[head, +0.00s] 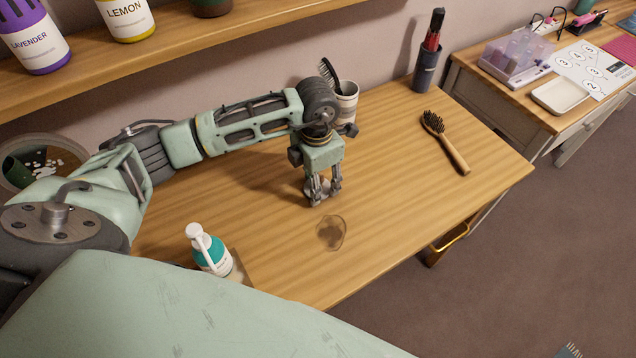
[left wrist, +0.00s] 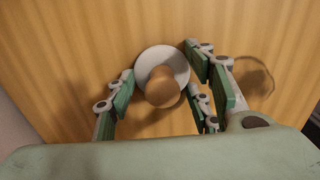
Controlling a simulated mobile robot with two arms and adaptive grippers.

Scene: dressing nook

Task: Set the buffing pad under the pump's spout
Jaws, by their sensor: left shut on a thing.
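The buffing pad (left wrist: 180,60) is a pale disc with a round wooden knob. In the left wrist view it lies between the fingers of my left gripper (left wrist: 165,98), which is shut on it. In the head view my left gripper (head: 322,190) points down at the middle of the table and mostly hides the pad; whether the pad touches the tabletop is hard to tell. The pump bottle (head: 211,255), white with a teal band, stands near the table's front edge, left of the gripper. My right gripper is out of view.
A dark wet-looking spot (head: 331,232) lies on the wooden table (head: 390,190) just in front of my left gripper. A hairbrush (head: 445,140) lies to the right. A cup (head: 346,100) and a dark holder (head: 427,68) stand at the back. Open tabletop lies between gripper and pump.

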